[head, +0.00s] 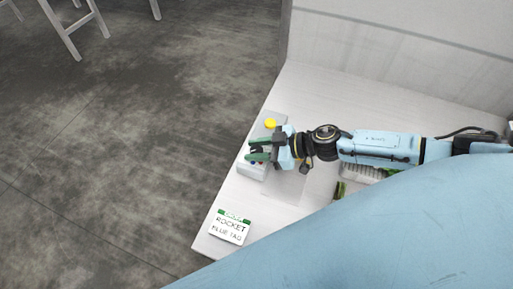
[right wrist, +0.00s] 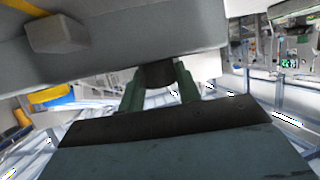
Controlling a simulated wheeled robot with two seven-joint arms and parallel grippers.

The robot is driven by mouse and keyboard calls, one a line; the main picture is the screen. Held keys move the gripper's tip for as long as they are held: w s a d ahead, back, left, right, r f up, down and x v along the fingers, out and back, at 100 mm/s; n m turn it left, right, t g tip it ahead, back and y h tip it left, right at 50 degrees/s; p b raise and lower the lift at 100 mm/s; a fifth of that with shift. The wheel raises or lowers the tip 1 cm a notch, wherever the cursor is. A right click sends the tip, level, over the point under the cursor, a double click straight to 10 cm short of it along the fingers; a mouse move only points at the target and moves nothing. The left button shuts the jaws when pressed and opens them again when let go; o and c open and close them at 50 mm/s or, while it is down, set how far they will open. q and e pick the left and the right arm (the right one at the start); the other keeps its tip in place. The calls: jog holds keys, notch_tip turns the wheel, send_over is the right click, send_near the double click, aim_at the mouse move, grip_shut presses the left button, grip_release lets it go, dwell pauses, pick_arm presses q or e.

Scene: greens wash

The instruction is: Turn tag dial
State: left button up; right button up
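A grey box (head: 252,170) stands near the left edge of the white table, with a round yellow part (head: 270,123) on its far end. My right gripper (head: 256,150) reaches it from the right, with its green fingers over the box. In the right wrist view, the dark round tag dial (right wrist: 157,74) projects from the grey box (right wrist: 120,40). The two green fingers of my right gripper (right wrist: 159,88) lie against either side of the dial. The dial's pointer or markings are hidden. My left gripper is out of view.
A pale ribbed tray (head: 360,172) and a green item (head: 340,190) are partly hidden by my arms. The table's left edge drops to the floor.

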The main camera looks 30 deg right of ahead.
jog(key=c, duration=0.5)
jog(key=shift+o, duration=0.2)
jog(key=shift+n, duration=0.3)
jog(key=shift+w+r+n+g+y, duration=0.1)
jog(key=shift+n+g+y, duration=0.45)
jog(key=shift+g, duration=0.25)
jog(key=shift+n+g+y, duration=0.35)
jog(key=shift+n+g, duration=0.4)
jog(key=shift+g, duration=0.05)
jog(key=n+g+b, duration=0.1)
jog(key=n+g, duration=0.1)
jog(key=shift+n+g+y, duration=0.3)
jog(key=shift+g, duration=0.1)
jog(key=shift+n+g+b, duration=1.3)
jog(key=shift+n+g, duration=0.2)
jog(key=shift+g, duration=0.3)
